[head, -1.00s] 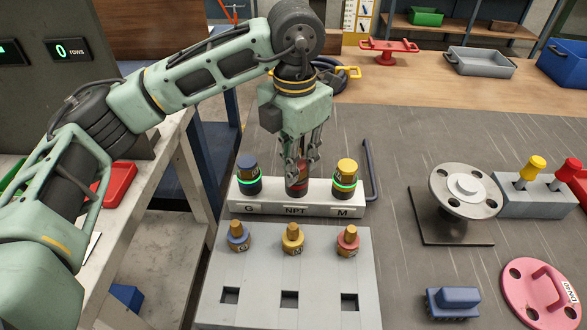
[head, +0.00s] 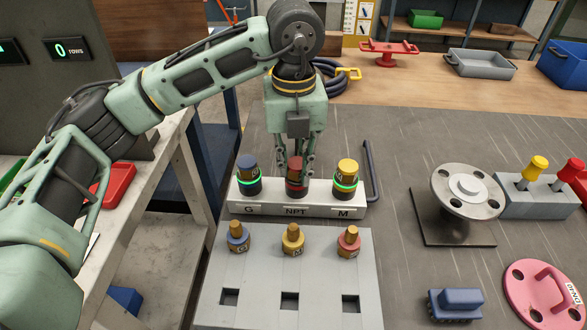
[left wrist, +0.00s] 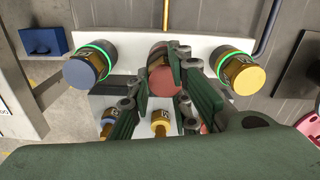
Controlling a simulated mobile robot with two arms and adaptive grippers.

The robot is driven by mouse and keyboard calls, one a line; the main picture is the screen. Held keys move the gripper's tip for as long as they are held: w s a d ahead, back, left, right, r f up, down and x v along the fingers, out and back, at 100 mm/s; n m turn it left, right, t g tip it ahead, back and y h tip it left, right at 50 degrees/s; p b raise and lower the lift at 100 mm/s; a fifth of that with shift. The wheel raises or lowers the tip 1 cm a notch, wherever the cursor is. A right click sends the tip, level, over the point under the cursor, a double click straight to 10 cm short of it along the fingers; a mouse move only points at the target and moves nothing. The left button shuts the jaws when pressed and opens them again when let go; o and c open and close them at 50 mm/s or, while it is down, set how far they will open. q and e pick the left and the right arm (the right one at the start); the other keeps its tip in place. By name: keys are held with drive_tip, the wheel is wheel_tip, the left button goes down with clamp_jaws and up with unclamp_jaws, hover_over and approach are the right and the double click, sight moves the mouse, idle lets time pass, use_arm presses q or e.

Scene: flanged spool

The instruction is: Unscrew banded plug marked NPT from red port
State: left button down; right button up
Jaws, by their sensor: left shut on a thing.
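A white block (head: 262,205) labelled G, NPT and M holds three upright capped plugs. The red-topped plug (head: 296,166) stands in the middle port, over the NPT label; its red end and brass side also show in the left wrist view (left wrist: 163,84). My left gripper (head: 301,172) points down with its fingers shut on this plug, hiding part of it. The blue-topped plug (head: 248,168) at G and the yellow-topped plug (head: 346,172) at M each have a green glowing ring; I see no green ring at the middle. My right gripper is not in view.
A grey panel (head: 262,270) in front bears three small brass plugs with blue, yellow and red bands, above square openings. A bent dark rod (head: 370,170) lies right of the block. A flanged spool (head: 465,188) stands further right. Bare bench lies between them.

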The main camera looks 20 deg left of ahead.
use_arm(q)
drive_tip(key=shift+s+d+f+n, duration=0.2)
drive_tip(key=shift+s+n, duration=0.1)
drive_tip(key=shift+n, duration=0.6)
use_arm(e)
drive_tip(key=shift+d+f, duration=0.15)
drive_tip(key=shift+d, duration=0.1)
use_arm(q)
drive_tip(key=c, duration=1.7)
unclamp_jaws()
drive_tip(key=shift+c, duration=0.2)
drive_tip(key=shift+o, duration=1)
drive_tip(key=shift+r, duration=0.2)
